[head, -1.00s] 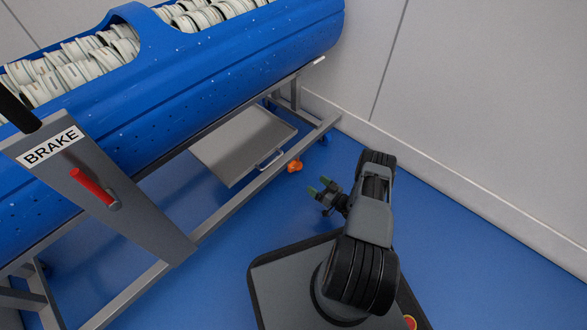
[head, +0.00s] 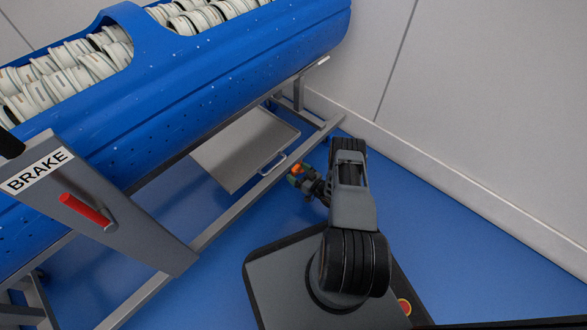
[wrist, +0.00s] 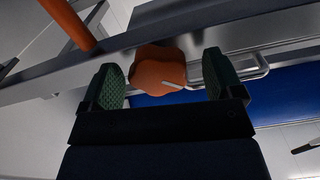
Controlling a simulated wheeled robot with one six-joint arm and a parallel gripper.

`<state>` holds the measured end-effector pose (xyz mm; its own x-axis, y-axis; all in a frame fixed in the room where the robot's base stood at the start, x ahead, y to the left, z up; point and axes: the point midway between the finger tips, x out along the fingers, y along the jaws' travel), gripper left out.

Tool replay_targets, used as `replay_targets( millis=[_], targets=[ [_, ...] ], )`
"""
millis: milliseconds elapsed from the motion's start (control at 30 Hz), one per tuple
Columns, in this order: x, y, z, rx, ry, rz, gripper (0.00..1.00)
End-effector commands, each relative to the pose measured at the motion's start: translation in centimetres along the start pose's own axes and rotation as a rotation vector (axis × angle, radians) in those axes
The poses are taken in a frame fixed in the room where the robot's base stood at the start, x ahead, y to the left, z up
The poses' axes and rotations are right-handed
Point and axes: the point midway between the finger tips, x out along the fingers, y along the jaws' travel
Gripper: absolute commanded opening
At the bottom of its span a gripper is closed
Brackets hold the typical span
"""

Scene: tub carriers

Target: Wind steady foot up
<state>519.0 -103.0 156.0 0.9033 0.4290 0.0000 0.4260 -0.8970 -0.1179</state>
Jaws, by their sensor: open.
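The orange knob (head: 296,168) of the steady foot sits by the lower frame rail of the blue tub carrier, partly hidden behind my gripper. In the wrist view the lobed orange knob (wrist: 159,68) with a pale mark lies between my two green finger pads as seen. My gripper (wrist: 162,76) is open, with a visible gap on each side of the knob. I cannot tell how deep the knob sits between the pads. In the head view my gripper (head: 300,176) is low beside the carrier's rail. The foot's lower end is not clear.
The blue tub (head: 215,90) holds many pale rolls. A grey tray (head: 245,150) with a wire handle hangs under it. A brake panel with a red lever (head: 87,211) stands at left. A wall (head: 450,90) closes the right; blue floor lies between.

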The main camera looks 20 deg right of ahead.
Motion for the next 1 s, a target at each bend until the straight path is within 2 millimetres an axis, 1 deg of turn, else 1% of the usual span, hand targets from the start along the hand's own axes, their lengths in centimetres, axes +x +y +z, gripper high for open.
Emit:
replay_targets(
  millis=[467,900,1000],
  targets=[
    [-0.14,0.59,-0.06,0.001,0.002,0.020,0.86],
    [-0.04,0.48,-0.05,0.001,0.002,0.017,0.45],
    [0.01,0.41,-0.04,0.000,0.002,0.016,0.37]
  ],
)
